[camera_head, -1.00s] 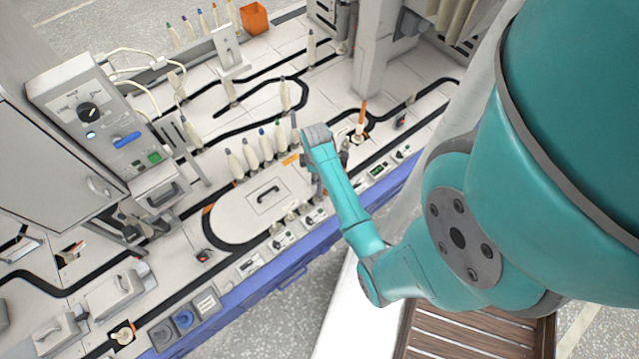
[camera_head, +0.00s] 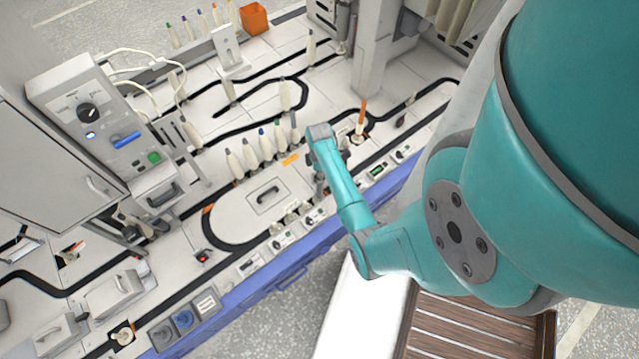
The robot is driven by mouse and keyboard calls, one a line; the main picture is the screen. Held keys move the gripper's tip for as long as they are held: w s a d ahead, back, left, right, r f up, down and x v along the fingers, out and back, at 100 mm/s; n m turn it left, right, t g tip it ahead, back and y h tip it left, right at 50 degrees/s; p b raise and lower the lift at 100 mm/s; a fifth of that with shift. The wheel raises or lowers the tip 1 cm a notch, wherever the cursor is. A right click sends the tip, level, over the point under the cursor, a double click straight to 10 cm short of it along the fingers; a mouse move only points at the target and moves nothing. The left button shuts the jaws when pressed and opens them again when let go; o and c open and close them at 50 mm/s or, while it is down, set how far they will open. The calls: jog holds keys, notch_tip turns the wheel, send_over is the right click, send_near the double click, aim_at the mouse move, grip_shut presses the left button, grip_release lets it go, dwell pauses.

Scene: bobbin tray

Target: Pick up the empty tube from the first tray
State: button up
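An upright orange tube (camera_head: 362,112) stands in a pale round holder on the black track, right of the middle of the head view. It looks bare, with no yarn on it. My gripper (camera_head: 321,183) hangs below the teal wrist, left of the orange tube and apart from it, over the near side of the machine. The wrist and forearm partly hide it, and its fingers are too small and dark to tell open from shut. I see nothing clearly held in it.
A row of cream bobbins (camera_head: 250,153) stands just left of my wrist. A white cover plate (camera_head: 235,205) with a handle lies left of my gripper. A grey column (camera_head: 375,60) rises behind the orange tube. A control box (camera_head: 105,115) stands at the left.

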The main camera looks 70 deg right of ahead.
notch_tip(320, 180, down, 3)
jog(key=shift+r, duration=0.1)
grip_shut()
dwell(0.4)
